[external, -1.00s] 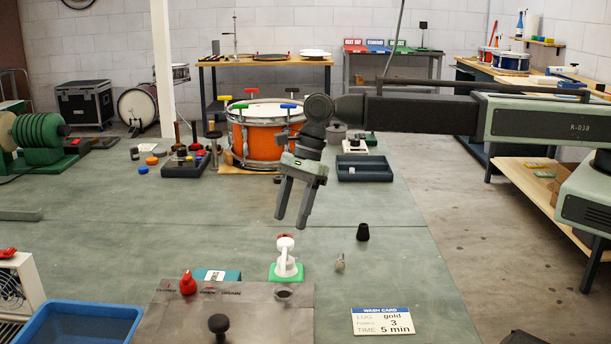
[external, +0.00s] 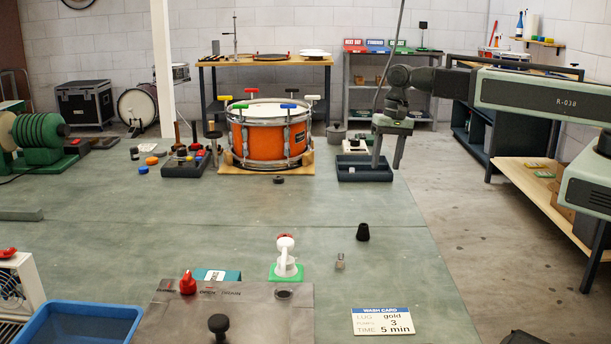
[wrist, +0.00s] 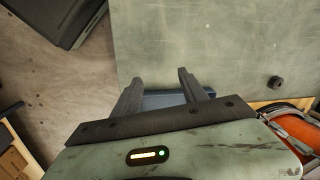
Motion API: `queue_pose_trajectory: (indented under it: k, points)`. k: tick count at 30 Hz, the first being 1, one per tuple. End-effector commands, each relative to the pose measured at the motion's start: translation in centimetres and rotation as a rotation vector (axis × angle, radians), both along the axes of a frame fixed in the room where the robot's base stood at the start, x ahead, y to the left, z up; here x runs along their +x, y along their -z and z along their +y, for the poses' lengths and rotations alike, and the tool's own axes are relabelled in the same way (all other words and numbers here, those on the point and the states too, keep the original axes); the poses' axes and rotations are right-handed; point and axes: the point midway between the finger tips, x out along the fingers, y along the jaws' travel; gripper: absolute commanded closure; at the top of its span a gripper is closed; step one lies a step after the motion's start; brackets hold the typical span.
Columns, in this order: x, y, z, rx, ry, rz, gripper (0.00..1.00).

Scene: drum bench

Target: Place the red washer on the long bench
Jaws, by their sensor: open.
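I cannot make out a red washer in either view. The long green-topped bench (external: 200,235) fills the middle of the external view and also shows in the wrist view (wrist: 210,45). My gripper (external: 387,166) is open, pointing down near the right end of a dark tray (external: 350,176) beside the drum. In the wrist view nothing shows held between the fingers of my gripper (wrist: 160,82). Part of the tray (wrist: 165,100) shows beyond them, and the rest is hidden by my gripper. A small pale item (external: 353,169) shows in the tray.
An orange drum (external: 240,143) with coloured T-handles stands left of the tray. A small dark disc (external: 279,180) lies before it. The bench's middle is clear.

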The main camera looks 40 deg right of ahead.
Motion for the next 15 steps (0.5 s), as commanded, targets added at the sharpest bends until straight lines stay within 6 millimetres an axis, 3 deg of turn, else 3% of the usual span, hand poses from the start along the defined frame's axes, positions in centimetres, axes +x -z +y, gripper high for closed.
queue_pose_trajectory:
  k: [1, 3, 6, 10, 15]
  points:
    - [-2.0, 0.1, -4.8, -0.035, -0.1, -0.008, 0.49]
    - [-3.7, 0.2, -9.8, -0.081, -0.261, -0.008, 0.49]
    - [-5.8, 0.2, -14.5, -0.12, -0.427, 0.002, 0.49]
    - [-7.0, 0.2, -17.0, -0.14, -0.531, 0.012, 0.49]
    - [-6.9, 0.2, -17.2, -0.141, -0.547, 0.013, 0.43]
